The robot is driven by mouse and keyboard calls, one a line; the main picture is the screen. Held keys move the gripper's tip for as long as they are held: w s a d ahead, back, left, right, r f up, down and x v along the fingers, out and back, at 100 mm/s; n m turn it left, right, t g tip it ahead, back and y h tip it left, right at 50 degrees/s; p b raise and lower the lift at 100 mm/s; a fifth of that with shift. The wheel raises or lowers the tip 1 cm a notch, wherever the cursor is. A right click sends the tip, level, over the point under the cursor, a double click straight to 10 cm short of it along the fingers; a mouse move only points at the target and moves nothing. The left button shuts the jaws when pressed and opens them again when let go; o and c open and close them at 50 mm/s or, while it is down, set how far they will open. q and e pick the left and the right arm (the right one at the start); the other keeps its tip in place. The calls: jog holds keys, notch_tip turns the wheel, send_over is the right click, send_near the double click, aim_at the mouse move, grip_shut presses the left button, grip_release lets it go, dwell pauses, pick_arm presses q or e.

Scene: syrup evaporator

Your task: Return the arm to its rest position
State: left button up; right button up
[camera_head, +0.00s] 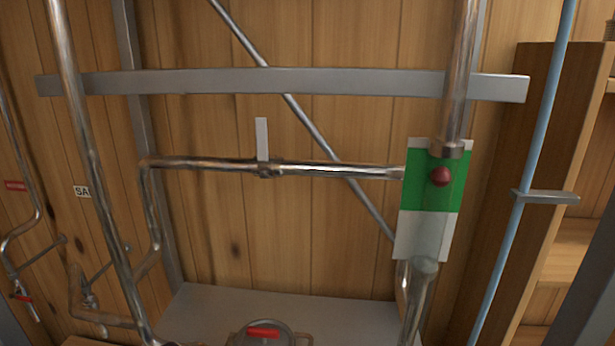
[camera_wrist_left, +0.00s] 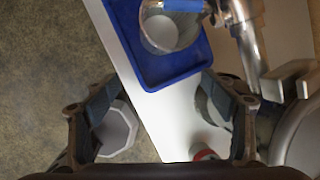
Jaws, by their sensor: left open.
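My left gripper (camera_wrist_left: 158,95) is open in the left wrist view, with one finger at each side and nothing held between them. Beyond the fingers is a white bench edge with the grey floor to its left. The head view shows neither of my grippers. My right gripper is in no view.
In the wrist view, a blue tray (camera_wrist_left: 150,72) holds a light container (camera_wrist_left: 163,35) beside a metal pipe and blue handle (camera_wrist_left: 182,5). A pale octagonal object (camera_wrist_left: 118,130) is partly behind the left finger. The head view shows pipes (camera_head: 330,170), a green-and-white panel (camera_head: 420,235) and a blue pole (camera_head: 532,150).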

pick_arm(q)
jog(key=s+d+f+n+h, duration=0.1)
jog(key=s+d+f+n, duration=0.2)
jog(key=s+n, duration=0.65)
jog(key=s+d+f+n+h, duration=0.1)
jog(key=s+d+f+n, duration=0.1)
jog(key=s+n, duration=0.8)
notch_tip(320, 180, down, 34)
jog(key=s+g+b, duration=0.1)
jog(key=b, duration=0.6)
jog(key=s+a+f+b, duration=0.1)
jog(key=s+f+b, duration=0.1)
jog(key=s+f, duration=0.6)
jog(key=s+a+f+g+b, duration=0.1)
jog(key=s+a+f+b, duration=0.1)
jog(key=s+f, duration=0.6)
notch_tip(320, 180, down, 4)
jog(key=shift+s+r+n+b, duration=0.2)
jog(key=shift+s+n+b, duration=0.15)
jog(key=shift+b, duration=0.05)
